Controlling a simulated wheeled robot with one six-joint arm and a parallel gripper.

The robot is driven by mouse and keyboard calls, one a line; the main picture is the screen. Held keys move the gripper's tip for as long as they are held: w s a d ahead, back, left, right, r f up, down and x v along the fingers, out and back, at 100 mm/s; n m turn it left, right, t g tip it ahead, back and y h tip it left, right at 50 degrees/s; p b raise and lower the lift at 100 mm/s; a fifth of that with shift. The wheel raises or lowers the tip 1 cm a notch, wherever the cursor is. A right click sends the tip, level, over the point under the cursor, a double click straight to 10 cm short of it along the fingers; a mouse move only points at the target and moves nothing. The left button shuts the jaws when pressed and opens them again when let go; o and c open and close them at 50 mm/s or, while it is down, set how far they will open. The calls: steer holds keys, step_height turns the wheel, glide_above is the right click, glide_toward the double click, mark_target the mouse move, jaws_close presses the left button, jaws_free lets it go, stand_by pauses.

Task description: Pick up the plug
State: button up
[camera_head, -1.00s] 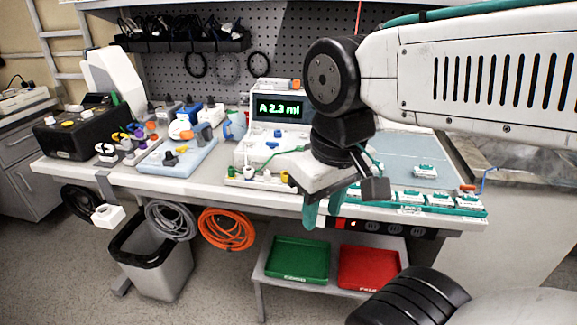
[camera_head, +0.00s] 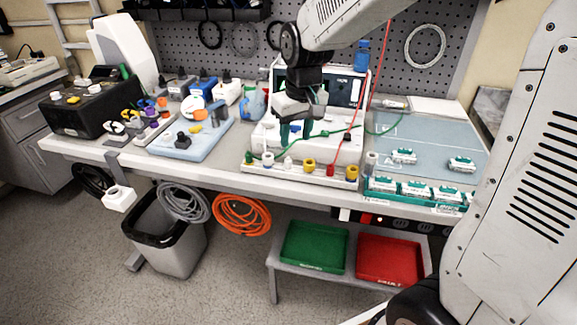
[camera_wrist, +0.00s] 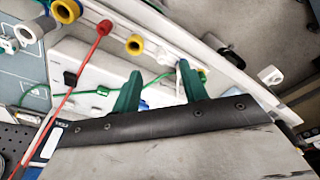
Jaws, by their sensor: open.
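My gripper (camera_head: 295,131) is open above the white pump (camera_head: 345,150), its two green fingers pointing down; they show also in the wrist view (camera_wrist: 159,72). Nothing is seen held between them. Several coloured plugs or sockets line the white strip (camera_head: 282,172) along the bench's front edge. A red connector (camera_head: 330,170) there has a red cord running upward; it shows also in the wrist view (camera_wrist: 103,27). A green cord (camera_head: 384,132) runs from the strip's left end, behind the fingers, to the right. I cannot tell which connector is the task's plug.
A blue tray (camera_head: 190,146) with parts lies left of the pump. A teal rack (camera_head: 414,198) of small modules stands at the front right. A green tray (camera_head: 314,248) and a red tray (camera_head: 390,263) sit on the lower shelf. A bin (camera_head: 165,240) stands below left.

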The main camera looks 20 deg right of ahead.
mark_target(288, 160)
steer(key=w+f, duration=0.1)
steer(key=f, duration=0.2)
steer(key=w+f, duration=0.1)
steer(key=f, duration=0.2)
steer(key=w+f, duration=0.1)
steer(key=f, duration=0.2)
steer(key=shift+w+a+f, duration=0.2)
steer(key=shift+w, duration=0.1)
jaws_close()
